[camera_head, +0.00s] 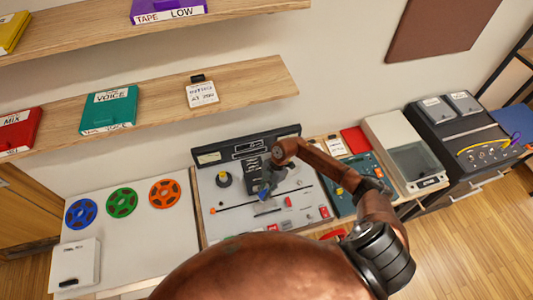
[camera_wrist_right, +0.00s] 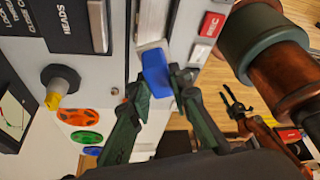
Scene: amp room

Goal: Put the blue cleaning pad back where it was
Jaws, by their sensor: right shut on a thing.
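The blue cleaning pad (camera_wrist_right: 156,72) is a small blue block held between the fingertips of my right gripper (camera_wrist_right: 162,84) in the right wrist view. In the head view my right gripper (camera_head: 266,188) is over the middle of the grey tape machine (camera_head: 228,222), and the pad (camera_head: 263,196) shows as a small blue patch at its tips. The pad is close to a pale metal strip on the machine; I cannot tell if it touches. My left gripper (camera_wrist_right: 236,106) shows small in the right wrist view, fingers apart and empty, away from the machine.
Blue, green and orange reels (camera_head: 164,193) lie left of the machine. A yellow-tipped knob (camera_head: 223,179) and the dark heads block (camera_head: 253,170) stand near my right gripper. A red REC button (camera_wrist_right: 212,24) is beside the pad. Shelves with tape boxes (camera_head: 108,110) hang above.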

